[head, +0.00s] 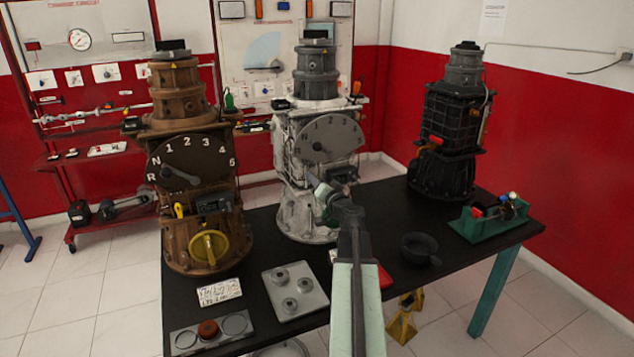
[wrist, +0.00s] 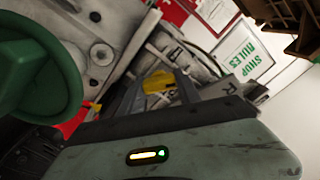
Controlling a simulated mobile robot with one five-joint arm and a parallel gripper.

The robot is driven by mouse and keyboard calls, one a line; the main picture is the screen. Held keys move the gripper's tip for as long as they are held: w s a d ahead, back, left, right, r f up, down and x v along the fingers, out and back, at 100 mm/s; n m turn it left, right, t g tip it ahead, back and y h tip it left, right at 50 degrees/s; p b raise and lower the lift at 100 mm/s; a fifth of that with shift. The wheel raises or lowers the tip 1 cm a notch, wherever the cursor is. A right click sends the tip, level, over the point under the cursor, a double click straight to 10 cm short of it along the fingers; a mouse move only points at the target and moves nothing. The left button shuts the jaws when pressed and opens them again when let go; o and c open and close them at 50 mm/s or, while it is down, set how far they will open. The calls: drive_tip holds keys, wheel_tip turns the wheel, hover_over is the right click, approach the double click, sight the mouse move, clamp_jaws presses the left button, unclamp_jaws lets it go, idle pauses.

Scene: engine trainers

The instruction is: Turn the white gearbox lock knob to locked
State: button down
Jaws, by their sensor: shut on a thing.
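The white gearbox (head: 294,215) stands upright in the middle of the black table, with a grey numbered dial (head: 328,138) on its front. My gripper (head: 318,188) reaches up to its front, just below the dial. In the wrist view my gripper (wrist: 158,92) has its two fingers on either side of a small yellow knob (wrist: 158,81) and is shut on it. In the head view my gripper and arm hide this knob. The knob's exact setting cannot be read. A green handwheel (wrist: 40,75) is close by at the left of the wrist view.
A brown gearbox (head: 200,135) stands to the left and a black gearbox (head: 450,130) to the right. On the table are a grey plate (head: 278,301) with round parts, a dark bowl (head: 421,250) and a green tool holder (head: 488,222). Bare tabletop lies right of the white gearbox.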

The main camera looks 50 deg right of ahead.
drive_tip(key=m, duration=0.5)
drive_tip(key=shift+f+m, duration=0.1)
drive_tip(key=shift+m, duration=0.2)
drive_tip(key=shift+d+f+m, duration=0.1)
drive_tip(key=shift+m, duration=2.1)
drive_tip(key=c, duration=0.8)
unclamp_jaws()
drive_tip(key=shift+c, duration=0.2)
drive_tip(key=shift+s, duration=0.1)
drive_tip(key=v, duration=0.7)
drive_tip(key=shift+s, duration=0.35)
